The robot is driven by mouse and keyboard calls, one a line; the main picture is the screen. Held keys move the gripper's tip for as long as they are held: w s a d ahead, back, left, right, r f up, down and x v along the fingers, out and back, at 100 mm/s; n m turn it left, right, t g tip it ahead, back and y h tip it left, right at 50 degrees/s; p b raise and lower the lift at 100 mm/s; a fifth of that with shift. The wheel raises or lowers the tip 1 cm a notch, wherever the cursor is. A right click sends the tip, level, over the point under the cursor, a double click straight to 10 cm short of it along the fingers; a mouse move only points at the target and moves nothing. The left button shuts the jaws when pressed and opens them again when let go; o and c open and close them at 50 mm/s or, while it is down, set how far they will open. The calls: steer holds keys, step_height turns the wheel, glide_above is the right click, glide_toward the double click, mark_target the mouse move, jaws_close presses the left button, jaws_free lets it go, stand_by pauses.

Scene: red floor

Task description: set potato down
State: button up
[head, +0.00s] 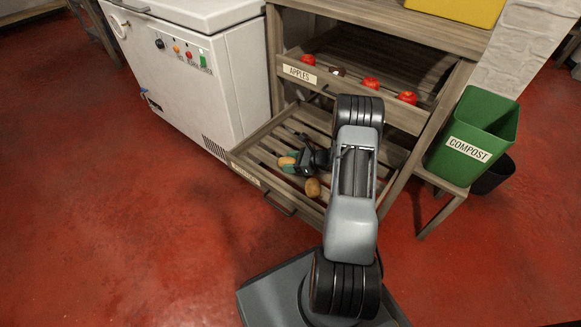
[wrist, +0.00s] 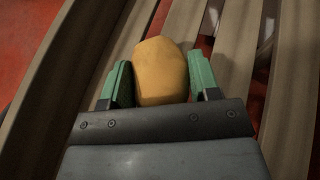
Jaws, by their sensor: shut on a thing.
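The potato (wrist: 161,72) is yellow-brown and sits between the two green fingers of my gripper (wrist: 160,82) in the wrist view. My gripper is shut on it. In the head view my gripper (head: 289,163) and the held potato (head: 286,161) are low over the slatted lower drawer (head: 268,142), which is pulled out. I cannot tell whether the potato touches the slats. My arm hides part of the drawer.
The upper drawer, labelled APPLES (head: 299,74), holds several red apples (head: 371,83). A white chest freezer (head: 190,75) stands to the left. A green COMPOST bin (head: 478,135) stands on a small stand at the right, with a black bucket (head: 494,175) beside it. Red floor is open at the left.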

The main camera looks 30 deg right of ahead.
steer(key=shift+f, duration=0.65)
steer(key=shift+f, duration=0.1)
steer(key=shift+f+b, duration=0.15)
steer(key=shift+b, duration=0.15)
steer(key=o, duration=1)
steer(key=shift+c, duration=0.2)
